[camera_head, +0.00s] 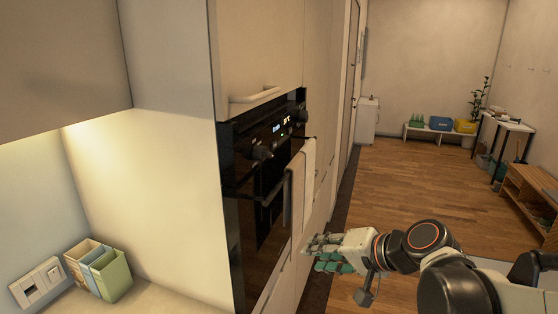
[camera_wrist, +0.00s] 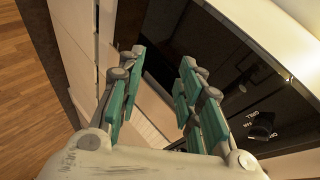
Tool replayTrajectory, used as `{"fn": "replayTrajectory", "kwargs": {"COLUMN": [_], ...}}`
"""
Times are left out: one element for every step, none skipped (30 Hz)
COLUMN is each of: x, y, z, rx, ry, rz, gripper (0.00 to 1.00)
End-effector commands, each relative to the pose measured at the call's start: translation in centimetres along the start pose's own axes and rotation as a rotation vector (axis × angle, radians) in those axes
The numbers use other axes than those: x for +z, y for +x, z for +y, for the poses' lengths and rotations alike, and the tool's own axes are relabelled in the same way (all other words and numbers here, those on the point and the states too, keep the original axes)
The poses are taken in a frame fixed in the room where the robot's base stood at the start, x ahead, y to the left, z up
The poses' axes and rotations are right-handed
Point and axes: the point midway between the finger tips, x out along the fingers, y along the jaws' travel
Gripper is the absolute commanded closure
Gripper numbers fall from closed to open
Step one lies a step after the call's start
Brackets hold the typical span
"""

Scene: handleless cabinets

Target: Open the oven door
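The black built-in oven (camera_head: 262,160) stands in a tall cabinet left of centre in the head view, with knobs and a lit display at its top. Its door (camera_head: 255,235) looks shut. A dark bar handle (camera_head: 268,199) crosses the door below the knobs, and a pale towel (camera_head: 303,185) hangs over its far end. My gripper (camera_head: 316,253) is low in front of the oven, right of the towel and apart from it. In the wrist view my gripper (camera_wrist: 161,58) has its green-padded fingers spread with nothing held. The oven's black front (camera_wrist: 210,40) shows beyond the fingers.
A counter with small boxes (camera_head: 100,270) is at the left. The wooden floor (camera_head: 400,185) is open to the right, with a wooden bench (camera_head: 530,195) at the far right.

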Motion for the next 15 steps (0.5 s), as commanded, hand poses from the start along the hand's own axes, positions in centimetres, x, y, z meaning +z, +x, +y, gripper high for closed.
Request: {"fn": "replayTrajectory", "kwargs": {"x": [-2.0,-2.8,-3.8,-4.5,-5.2,-6.0,-6.5,-7.0,-7.7,-8.1,-8.4,-8.8,-8.9,-9.1,-9.2], "y": [-0.5,-0.6,-0.6,-0.7,-0.8,-0.9,-1.0,-1.1,-1.3,-1.4,-1.5,-1.6,-1.6,-1.7,-1.6], "z": [-2.3,-3.0,-4.0,-4.7,-5.3,-6.0,-6.5,-6.9,-7.3,-7.6,-7.8,-8.0,-8.1,-8.2,-8.3], "rx": [-0.056,-0.089,-0.135,-0.167,-0.199,-0.237,-0.264,-0.289,-0.318,-0.337,-0.354,-0.373,-0.384,-0.394,-0.402], "ry": [0.045,0.071,0.104,0.126,0.149,0.175,0.192,0.209,0.228,0.240,0.250,0.262,0.268,0.274,0.279], "rz": [0.005,0.006,0.008,0.010,0.012,0.015,0.017,0.019,0.022,0.024,0.025,0.027,0.028,0.028,0.029], "gripper": [0.67,0.67,0.67,0.67,0.67,0.67,0.67,0.67,0.67,0.67,0.67,0.67,0.67,0.67,0.67]}}
